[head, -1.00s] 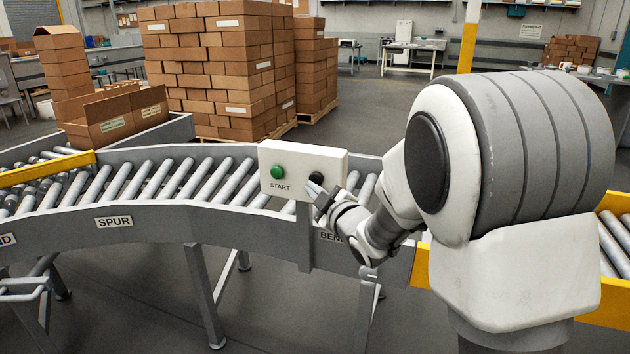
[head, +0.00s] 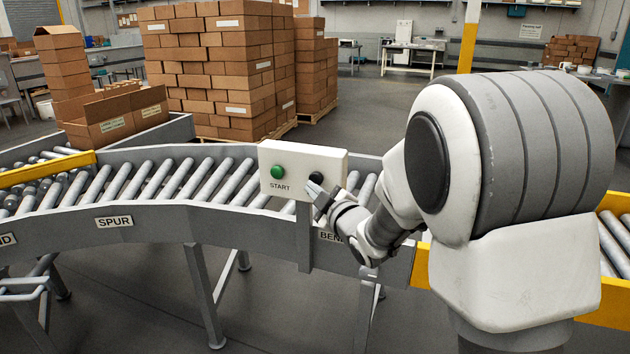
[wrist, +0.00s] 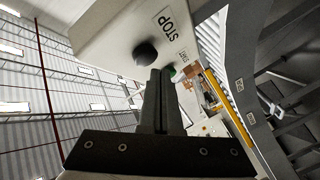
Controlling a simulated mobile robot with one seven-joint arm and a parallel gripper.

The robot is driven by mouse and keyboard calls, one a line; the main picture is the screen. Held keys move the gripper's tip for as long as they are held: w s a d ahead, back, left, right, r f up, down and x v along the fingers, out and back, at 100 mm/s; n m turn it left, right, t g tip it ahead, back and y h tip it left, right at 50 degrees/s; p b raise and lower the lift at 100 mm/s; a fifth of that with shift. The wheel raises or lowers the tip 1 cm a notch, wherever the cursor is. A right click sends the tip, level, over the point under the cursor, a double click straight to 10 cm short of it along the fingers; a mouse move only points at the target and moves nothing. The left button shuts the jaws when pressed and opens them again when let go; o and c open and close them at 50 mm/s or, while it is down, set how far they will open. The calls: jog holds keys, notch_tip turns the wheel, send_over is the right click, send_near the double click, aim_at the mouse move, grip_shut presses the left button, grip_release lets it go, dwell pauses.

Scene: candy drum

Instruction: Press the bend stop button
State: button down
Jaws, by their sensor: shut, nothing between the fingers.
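The white control box (head: 303,160) stands on a post at the conveyor's near side, over the part labelled BEND. Its black button (head: 316,178) is on the right of its face, beside a green button (head: 277,172) marked START. In the wrist view the black button (wrist: 145,53) sits by the STOP label (wrist: 173,20). My gripper (head: 311,189) is shut and empty, with its tips close to the black button. In the wrist view the closed fingers (wrist: 161,74) end just beside that button. I cannot tell whether they touch the box face.
The roller conveyor (head: 115,222) runs behind and to both sides of the box. Yellow guards (head: 48,170) stand along it. Stacked cartons (head: 215,70) are on a pallet behind the conveyor. The floor in front is clear apart from the conveyor legs.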

dwell(0.4)
jog(key=shift+w+d+b, duration=0.1)
jog(key=shift+w+b, duration=0.2)
jog(key=shift+w, duration=0.1)
jog(key=shift+w+d, duration=0.2)
jog(key=shift+w, duration=0.25)
dwell(0.6)
dwell(0.3)
jog(key=shift+s+a+b, duration=0.3)
jog(key=shift+s+b, duration=0.35)
jog(key=shift+s, duration=0.2)
jog(key=shift+s+a+b, duration=0.3)
jog(key=shift+s+b, duration=0.1)
jog(key=shift+s, duration=0.4)
jog(key=shift+s+a+b, duration=0.25)
jog(key=shift+s+b, duration=0.15)
jog(key=shift+s, duration=0.35)
jog(key=shift+s+a+b, duration=0.3)
jog(key=shift+s+b, duration=0.1)
jog(key=shift+s, duration=0.4)
